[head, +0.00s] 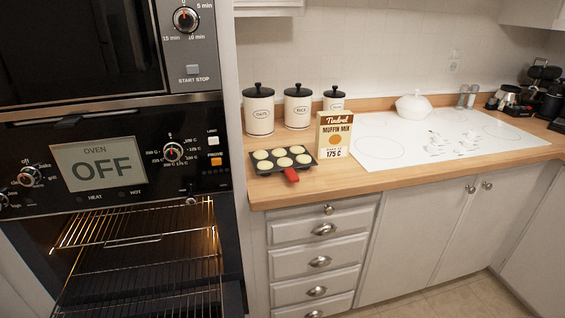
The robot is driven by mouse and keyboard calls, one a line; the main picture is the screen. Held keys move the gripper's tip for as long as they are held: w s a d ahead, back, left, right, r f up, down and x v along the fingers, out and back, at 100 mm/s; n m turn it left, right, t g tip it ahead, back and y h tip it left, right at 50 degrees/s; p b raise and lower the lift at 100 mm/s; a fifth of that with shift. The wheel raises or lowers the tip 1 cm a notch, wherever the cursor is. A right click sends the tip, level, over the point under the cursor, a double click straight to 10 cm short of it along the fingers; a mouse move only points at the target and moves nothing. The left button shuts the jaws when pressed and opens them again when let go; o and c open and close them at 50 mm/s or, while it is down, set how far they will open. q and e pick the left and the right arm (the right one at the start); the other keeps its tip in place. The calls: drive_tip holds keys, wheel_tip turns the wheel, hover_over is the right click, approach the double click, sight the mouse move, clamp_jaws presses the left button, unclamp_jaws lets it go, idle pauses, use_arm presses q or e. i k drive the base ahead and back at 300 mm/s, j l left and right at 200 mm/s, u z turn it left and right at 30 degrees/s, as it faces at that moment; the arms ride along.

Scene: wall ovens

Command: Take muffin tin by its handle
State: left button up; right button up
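The muffin tin (262,169) is dark and holds several pale muffins. It lies flat on the wooden counter, near its left end. Its red handle (291,175) points toward the counter's front edge. Neither of my grippers is in the head view.
A muffin mix box (334,134) stands right of the tin, with several lidded white canisters (297,109) behind. A white cooktop (430,138) lies to the right. At left is a wall oven with its display (103,165) reading OFF, its lit cavity open with wire racks (140,240) showing.

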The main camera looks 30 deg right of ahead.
sight(284, 160)
drive_tip(key=l, duration=3)
drive_tip(key=l+u, duration=0.1)
drive_tip(key=u, duration=0.25)
drive_tip(key=l+u, duration=0.1)
drive_tip(key=u, duration=0.25)
drive_tip(key=l+u, duration=0.1)
drive_tip(key=u, duration=0.3)
